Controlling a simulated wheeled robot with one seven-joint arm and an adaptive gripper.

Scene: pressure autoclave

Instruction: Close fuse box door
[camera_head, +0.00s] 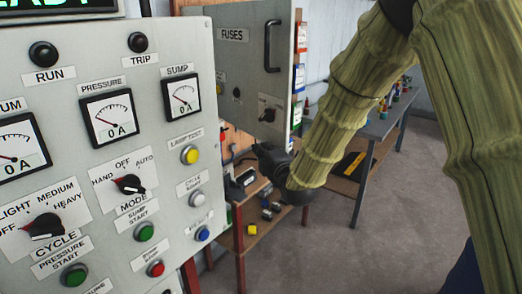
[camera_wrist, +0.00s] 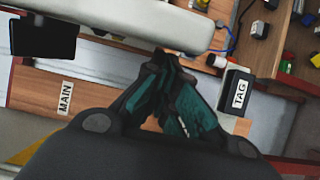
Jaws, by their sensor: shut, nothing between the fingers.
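The grey fuse box front (camera_head: 245,65), labelled FUSES, stands behind the control panel in the head view. It has a black vertical handle (camera_head: 268,46) near its right side and a rotary switch low down. I cannot tell for sure how far its door stands open. My gripper (camera_head: 262,153) is just below the box's lower right part, its fingers partly hidden by the wrist. In the wrist view my gripper (camera_wrist: 160,62) has its fingertips together and empty, close to a long pale grey edge (camera_wrist: 130,24); contact is unclear.
The control panel (camera_head: 105,190) with gauges, knobs and buttons fills the left foreground. Wooden shelving (camera_head: 250,236) with small parts is below the box. A grey table (camera_head: 375,128) stands behind my arm. A TAG box (camera_wrist: 236,94) and a MAIN label (camera_wrist: 65,97) lie near the fingers.

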